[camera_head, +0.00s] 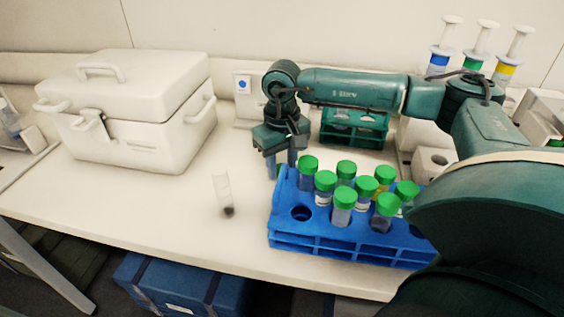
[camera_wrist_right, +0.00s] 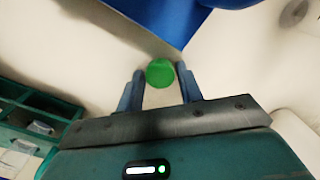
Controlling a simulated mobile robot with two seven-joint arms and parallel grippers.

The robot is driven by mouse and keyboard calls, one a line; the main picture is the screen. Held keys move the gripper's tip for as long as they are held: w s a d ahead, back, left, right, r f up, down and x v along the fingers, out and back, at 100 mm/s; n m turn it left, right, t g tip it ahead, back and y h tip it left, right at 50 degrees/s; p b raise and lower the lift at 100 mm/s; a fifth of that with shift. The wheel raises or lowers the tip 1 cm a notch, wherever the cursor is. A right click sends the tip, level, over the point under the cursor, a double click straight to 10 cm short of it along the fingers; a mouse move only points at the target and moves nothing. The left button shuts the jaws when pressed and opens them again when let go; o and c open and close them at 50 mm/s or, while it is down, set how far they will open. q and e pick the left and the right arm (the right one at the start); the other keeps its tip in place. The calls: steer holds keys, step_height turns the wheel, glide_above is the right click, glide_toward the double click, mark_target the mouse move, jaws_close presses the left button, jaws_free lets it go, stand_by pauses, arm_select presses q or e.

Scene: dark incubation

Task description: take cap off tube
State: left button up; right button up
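A clear, capless tube (camera_head: 222,188) with a dark bottom stands on the bench, left of the blue rack. My right gripper (camera_head: 281,165) points down at the rack's back-left corner. In the right wrist view its two fingers (camera_wrist_right: 160,80) are apart, with a round green cap (camera_wrist_right: 160,73) between their tips. Small gaps show beside the cap, and no tube is visible under it. Whether the cap rests on the bench cannot be told; it is hidden in the head view. My left gripper is not in view.
The blue rack (camera_head: 290,238) holds several green-capped tubes (camera_head: 343,206) and has an empty hole at front left. A white cooler box (camera_head: 140,120) stands at left. A green rack (camera_head: 352,138) is behind my right arm. The bench front left is clear.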

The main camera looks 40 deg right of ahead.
steer(key=shift+o, duration=1.4)
steer(key=shift+r, duration=0.1)
step_height(320, 180, up, 12)
steer(key=shift+r, duration=0.1)
